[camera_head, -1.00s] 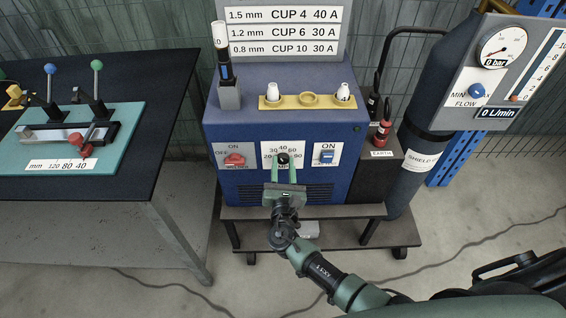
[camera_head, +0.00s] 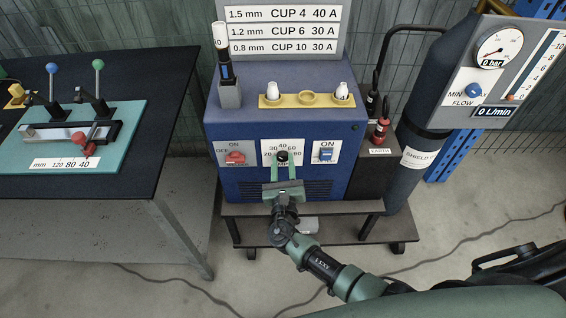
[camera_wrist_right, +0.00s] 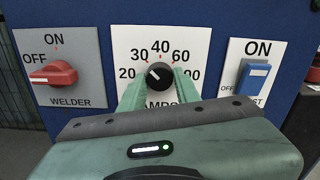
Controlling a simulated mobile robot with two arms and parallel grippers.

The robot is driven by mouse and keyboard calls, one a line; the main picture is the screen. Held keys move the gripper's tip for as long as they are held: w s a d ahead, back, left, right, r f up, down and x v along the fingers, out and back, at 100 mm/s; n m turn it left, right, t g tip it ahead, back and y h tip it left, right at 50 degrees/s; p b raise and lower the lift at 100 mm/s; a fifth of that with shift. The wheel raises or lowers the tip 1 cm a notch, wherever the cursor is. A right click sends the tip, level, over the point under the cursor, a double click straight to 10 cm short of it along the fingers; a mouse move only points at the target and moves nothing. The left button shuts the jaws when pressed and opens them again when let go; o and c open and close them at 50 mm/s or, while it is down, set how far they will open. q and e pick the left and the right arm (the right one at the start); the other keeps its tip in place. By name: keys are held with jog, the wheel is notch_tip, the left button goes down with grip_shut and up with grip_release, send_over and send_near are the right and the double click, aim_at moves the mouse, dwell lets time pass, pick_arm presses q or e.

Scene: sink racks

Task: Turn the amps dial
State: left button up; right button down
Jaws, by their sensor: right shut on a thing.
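In the head view the dial (camera_head: 282,157) sits at the middle of the panel. My right gripper (camera_head: 282,163) reaches it from below and is shut on it. My left gripper is not in view.
A red welder switch (camera_wrist_right: 54,76) is left of the dial, its handle towards OFF. A blue switch (camera_wrist_right: 258,76) is on the right. A yellow cup holder (camera_head: 308,100) tops the blue machine. A dark table (camera_head: 130,140) stands left, and a gas cylinder (camera_head: 417,158) right.

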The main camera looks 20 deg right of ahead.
jog(key=shift+s+f, duration=0.1)
jog(key=shift+f, duration=0.05)
jog(key=c, duration=1)
grip_release()
jog(key=v, duration=0.7)
jog(key=shift+s+a, duration=0.15)
jog(key=shift+s, duration=0.2)
